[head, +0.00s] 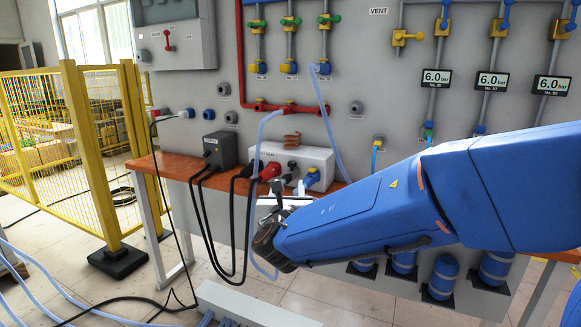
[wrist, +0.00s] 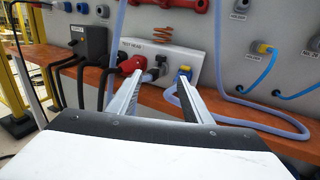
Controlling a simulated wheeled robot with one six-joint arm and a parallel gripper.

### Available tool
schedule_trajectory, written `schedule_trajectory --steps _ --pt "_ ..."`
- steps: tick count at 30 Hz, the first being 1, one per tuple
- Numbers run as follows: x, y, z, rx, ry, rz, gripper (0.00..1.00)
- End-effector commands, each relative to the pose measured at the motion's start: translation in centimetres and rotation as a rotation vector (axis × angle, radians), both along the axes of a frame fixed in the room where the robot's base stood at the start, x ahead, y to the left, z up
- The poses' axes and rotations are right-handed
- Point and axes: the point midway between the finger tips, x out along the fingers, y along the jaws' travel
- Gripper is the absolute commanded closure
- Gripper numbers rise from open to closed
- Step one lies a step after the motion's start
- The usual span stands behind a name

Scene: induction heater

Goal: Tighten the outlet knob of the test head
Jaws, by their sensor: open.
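The test head is a white box (head: 322,157) with a copper coil on top, at the back of the orange bench. It also shows in the wrist view (wrist: 188,57). Its front carries a red fitting (wrist: 131,64), a black fitting (wrist: 160,62) and a blue-and-yellow fitting (wrist: 184,73). I cannot tell which one is the outlet knob. My gripper (wrist: 160,78) is open and empty in front of the box, its fingers pointing at it. The black fitting shows between the fingertips. The left finger overlaps the red fitting's lower edge. Contact cannot be told.
A dark box (head: 220,150) with black cables stands left of the test head. Pale blue hoses (head: 337,130) hang around the head, one looping to the right in the wrist view (wrist: 250,122). The grey panel (head: 370,60) rises behind. A yellow fence (head: 93,150) stands left.

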Motion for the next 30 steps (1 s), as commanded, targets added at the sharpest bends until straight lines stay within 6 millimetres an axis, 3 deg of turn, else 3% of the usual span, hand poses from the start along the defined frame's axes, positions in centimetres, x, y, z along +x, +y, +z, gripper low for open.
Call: schedule_trajectory --steps 5,24,30 --pt "2.2 -0.1 -0.1 0.000 0.001 -0.004 0.55" --pt "13.4 0.0 0.0 0.004 0.001 -0.006 0.55" --pt "15.9 0.1 -0.1 0.003 0.002 -0.005 0.55"
